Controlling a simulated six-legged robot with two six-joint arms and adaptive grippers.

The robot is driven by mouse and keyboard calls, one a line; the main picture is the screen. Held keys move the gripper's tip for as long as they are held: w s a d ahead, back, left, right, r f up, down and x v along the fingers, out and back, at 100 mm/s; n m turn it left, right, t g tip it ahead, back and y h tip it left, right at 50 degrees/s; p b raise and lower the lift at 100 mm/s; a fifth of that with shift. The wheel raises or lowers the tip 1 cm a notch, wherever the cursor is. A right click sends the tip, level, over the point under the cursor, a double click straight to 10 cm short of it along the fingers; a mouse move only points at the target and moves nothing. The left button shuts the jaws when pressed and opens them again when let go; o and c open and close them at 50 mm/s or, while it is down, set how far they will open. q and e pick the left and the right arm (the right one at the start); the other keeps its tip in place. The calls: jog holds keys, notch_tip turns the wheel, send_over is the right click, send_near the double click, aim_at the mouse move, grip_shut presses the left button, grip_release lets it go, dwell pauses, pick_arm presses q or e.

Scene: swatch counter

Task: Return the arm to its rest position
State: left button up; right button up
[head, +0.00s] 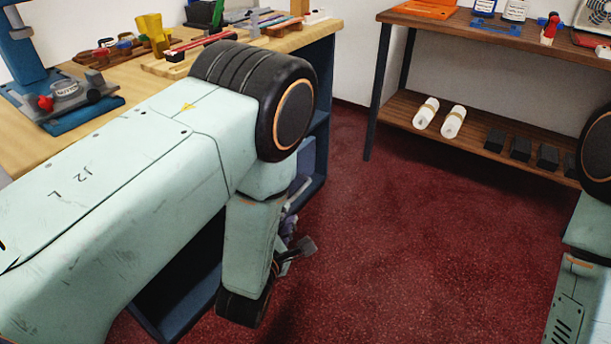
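My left arm (130,165) comes in from the left and reaches across in front of the wooden counter, with its elbow bent and its forearm hanging down. My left gripper (305,248) shows only in part behind the forearm, low over the red floor beside the counter's dark blue side. Its fingers are small and mostly hidden, so I cannot tell whether they are open or shut. I see nothing held in the visible part. My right arm (585,250) shows at the right edge, and its gripper is outside the view.
The wooden counter (28,152) at left holds a blue press (22,50), a yellow piece (153,33) and several tools. A brown shelf table (465,36) stands at the back right, with white rolls (453,122) and dark blocks (521,147) below. Red floor (420,260) between the arms is clear.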

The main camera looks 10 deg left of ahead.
pick_arm(q)
jog(key=s+a+f+m+g+p, duration=0.1)
jog(key=s+a+f+m+g, duration=0.3)
jog(key=s+f+m+g, duration=0.9)
jog(key=s+a+r+m+g+p, duration=0.1)
jog(key=s+m, duration=0.4)
jog(key=s, duration=0.5)
jog(key=s+a+r+m+g+p, duration=0.1)
jog(key=s+r+m+p, duration=0.2)
jog(key=s+m, duration=0.3)
jog(key=s+r, duration=0.1)
jog(key=s, duration=0.3)
jog(key=shift+a+r+g, duration=0.25)
jog(key=shift+a+g, duration=0.05)
jog(key=shift+w, duration=0.1)
